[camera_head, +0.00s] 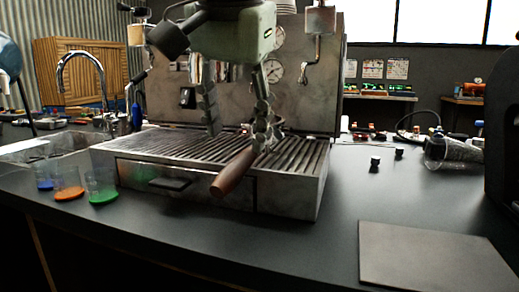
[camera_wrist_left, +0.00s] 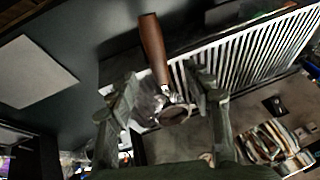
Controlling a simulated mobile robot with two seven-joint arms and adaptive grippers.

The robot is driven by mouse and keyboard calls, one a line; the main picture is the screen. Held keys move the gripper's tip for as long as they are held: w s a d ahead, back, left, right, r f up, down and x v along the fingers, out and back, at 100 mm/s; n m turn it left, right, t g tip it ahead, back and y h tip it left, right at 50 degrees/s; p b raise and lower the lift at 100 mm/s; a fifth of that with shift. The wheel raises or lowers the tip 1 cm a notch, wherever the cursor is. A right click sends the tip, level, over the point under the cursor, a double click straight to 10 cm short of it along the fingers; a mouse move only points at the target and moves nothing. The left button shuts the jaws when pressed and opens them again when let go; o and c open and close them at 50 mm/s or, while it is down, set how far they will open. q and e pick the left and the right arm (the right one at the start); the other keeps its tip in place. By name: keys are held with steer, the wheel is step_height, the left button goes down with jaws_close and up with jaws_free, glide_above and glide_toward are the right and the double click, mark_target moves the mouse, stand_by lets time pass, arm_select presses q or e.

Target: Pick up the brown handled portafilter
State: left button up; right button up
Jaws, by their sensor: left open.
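The portafilter has a brown handle (camera_head: 232,174) that sticks out over the front edge of the espresso machine's slatted drip tray (camera_head: 305,164). In the left wrist view the brown handle (camera_wrist_left: 153,48) points up and its metal head (camera_wrist_left: 174,112) lies at the lower end, over the tray. My left gripper (camera_head: 238,132) is open and points down above the tray. In the wrist view its fingers (camera_wrist_left: 162,88) stand on either side of the neck and head, with gaps. In the head view a finger hides most of the metal head. My right gripper is not in view.
Several cups with coloured bases (camera_head: 68,184) stand left of the machine, near a sink and tap (camera_head: 82,70). A flat grey board (camera_head: 432,256) lies at the front right. A clear bottle (camera_head: 452,150) lies further back. The counter in front of the machine is clear.

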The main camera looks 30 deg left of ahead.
mark_target(239, 158)
arm_select(q)
steer(key=x, duration=0.6)
steer(key=shift+w+d+f, duration=0.1)
steer(key=shift+c, duration=0.6)
jaws_close()
